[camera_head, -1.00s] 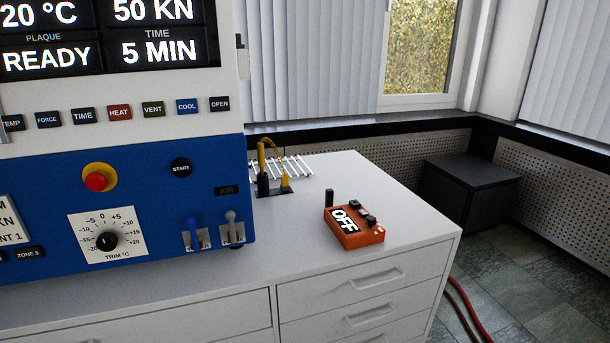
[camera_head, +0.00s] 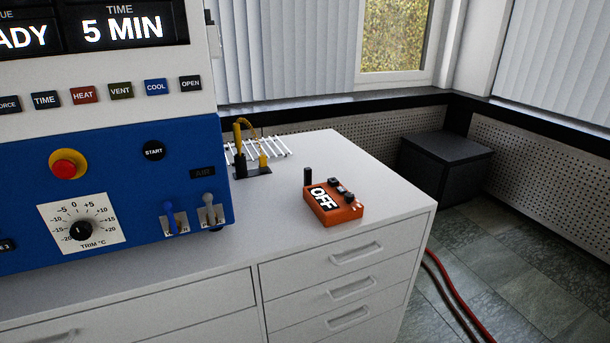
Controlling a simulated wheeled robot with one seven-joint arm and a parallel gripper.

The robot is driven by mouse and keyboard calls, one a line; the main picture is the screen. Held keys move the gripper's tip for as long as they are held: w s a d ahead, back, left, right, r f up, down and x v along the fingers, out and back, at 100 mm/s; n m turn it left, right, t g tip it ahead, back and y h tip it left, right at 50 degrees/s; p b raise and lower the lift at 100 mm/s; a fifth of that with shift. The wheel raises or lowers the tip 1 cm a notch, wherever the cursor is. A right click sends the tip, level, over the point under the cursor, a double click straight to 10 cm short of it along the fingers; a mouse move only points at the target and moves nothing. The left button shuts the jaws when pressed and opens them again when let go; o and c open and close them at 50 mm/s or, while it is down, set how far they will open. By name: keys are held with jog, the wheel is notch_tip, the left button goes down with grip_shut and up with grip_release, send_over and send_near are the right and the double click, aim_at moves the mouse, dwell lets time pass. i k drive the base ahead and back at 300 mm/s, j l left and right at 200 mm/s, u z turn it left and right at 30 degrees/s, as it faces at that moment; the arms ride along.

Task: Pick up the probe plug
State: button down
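A small yellow piece, probably the probe plug (camera_head: 238,135), stands upright above a black block (camera_head: 240,165) on the white cabinet top, just right of the blue press. A thin yellow cable loops from it to a second short yellow piece (camera_head: 264,161) on the same dark base. At this size I cannot tell for certain which yellow piece is the plug, or how it is seated. My gripper is not in view.
An orange box marked OFF (camera_head: 333,205) with dark knobs sits nearer the front of the cabinet top (camera_head: 290,215). White rods (camera_head: 278,147) lie behind the plug. The blue press (camera_head: 110,195) stands close on the left. Red hose (camera_head: 445,280) runs on the floor.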

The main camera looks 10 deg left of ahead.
aim_at(262, 159)
jog(key=i+l+u, duration=0.45)
jog(key=i+l, duration=0.45)
jog(key=i, duration=0.1)
